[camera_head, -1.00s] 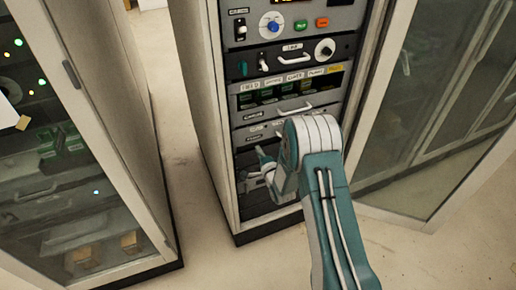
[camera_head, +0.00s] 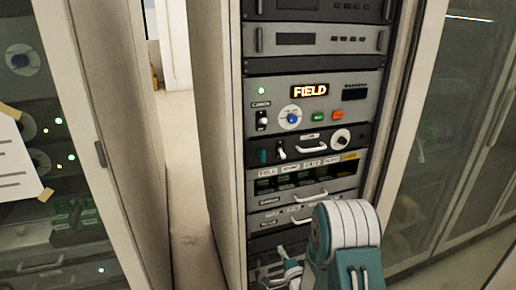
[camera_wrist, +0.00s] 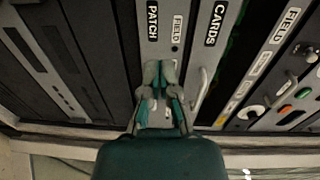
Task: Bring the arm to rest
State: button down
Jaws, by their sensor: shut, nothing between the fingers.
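My gripper (camera_wrist: 160,72) is shut and empty in the wrist view. Its fingertips are in front of a drawer front labelled PATCH (camera_wrist: 152,22) and FIELD, with a pale handle (camera_wrist: 201,90) just to their right. I cannot tell whether the fingers touch the front. In the head view my gripper (camera_head: 284,268) is low in front of the rack, partly hidden by my teal and white arm (camera_head: 346,232).
The open rack (camera_head: 213,150) holds a panel with a lit FIELD display (camera_head: 310,91), a blue knob (camera_head: 291,117), and green and orange buttons. Labelled drawers sit below. Glass-doored cabinets stand at left (camera_head: 45,150) and right (camera_head: 430,150). A narrow floor gap (camera_head: 187,235) lies left of the rack.

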jog(key=s+d+r+n+g+h, duration=0.2)
jog(key=s+d+r+n, duration=0.1)
jog(key=r, duration=0.6)
jog(key=s+d+r+n+g+h, duration=0.2)
jog(key=s+r+n+g, duration=0.15)
jog(key=r, duration=0.65)
jog(key=s+d+r+n+g, duration=0.1)
jog(key=s+r+n+g, duration=0.1)
jog(key=s, duration=1.1)
jog(key=s+r+n+g+h, duration=0.1)
jog(key=s+r+n+g, duration=0.2)
jog(key=s, duration=1.1)
jog(key=shift+s+d+r+n, duration=0.25)
jog(key=shift+d+r+n, duration=0.1)
jog(key=shift+r+n, duration=0.65)
jog(key=shift+f+g, duration=0.15)
jog(key=shift+g, duration=0.1)
